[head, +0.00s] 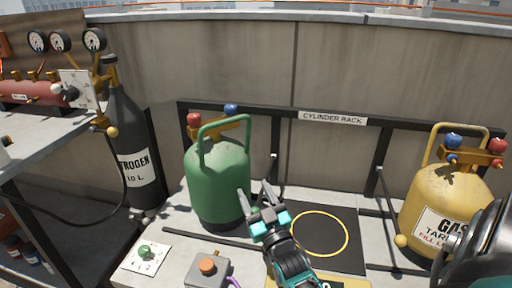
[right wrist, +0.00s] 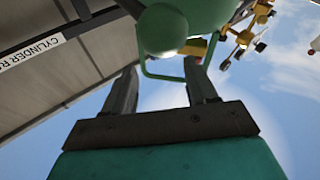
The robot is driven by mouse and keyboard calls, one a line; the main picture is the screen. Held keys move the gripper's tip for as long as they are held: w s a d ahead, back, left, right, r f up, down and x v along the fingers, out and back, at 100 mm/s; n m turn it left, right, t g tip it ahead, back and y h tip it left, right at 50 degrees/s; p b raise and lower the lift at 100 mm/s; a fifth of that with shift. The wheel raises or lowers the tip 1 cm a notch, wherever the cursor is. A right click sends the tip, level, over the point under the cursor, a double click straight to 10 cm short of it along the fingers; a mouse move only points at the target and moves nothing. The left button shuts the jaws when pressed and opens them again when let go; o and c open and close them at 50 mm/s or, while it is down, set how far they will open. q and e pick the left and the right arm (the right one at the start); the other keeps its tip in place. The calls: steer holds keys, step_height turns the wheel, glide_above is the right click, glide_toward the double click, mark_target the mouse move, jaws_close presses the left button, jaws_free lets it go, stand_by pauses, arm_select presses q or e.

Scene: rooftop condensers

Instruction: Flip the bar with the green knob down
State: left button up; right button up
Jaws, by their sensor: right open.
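A round green knob (right wrist: 162,28) shows close up in the right wrist view, in front of a green cylinder (head: 217,178). I cannot make out its bar; in the head view I cannot pick this knob out near the cylinder. My right gripper (head: 258,193) is open and empty at the lower right of the green cylinder in the head view. In the right wrist view the fingers of my right gripper (right wrist: 160,68) are apart, with the knob beyond and between their tips. Another small green knob (head: 145,250) sits on a white plate at the lower left. My left gripper is not in view.
A black nitrogen cylinder (head: 128,150) stands left, a yellow gas tank (head: 447,200) right. A black cylinder rack (head: 398,122) runs behind them. A grey box with an orange button (head: 207,266) is near the front. A dark mat with a yellow ring (head: 320,234) lies empty.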

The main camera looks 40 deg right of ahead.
step_height(320, 180, up, 15)
steer(key=p, duration=0.4)
steer(key=shift+p, duration=0.3)
steer(key=shift+c, duration=0.3)
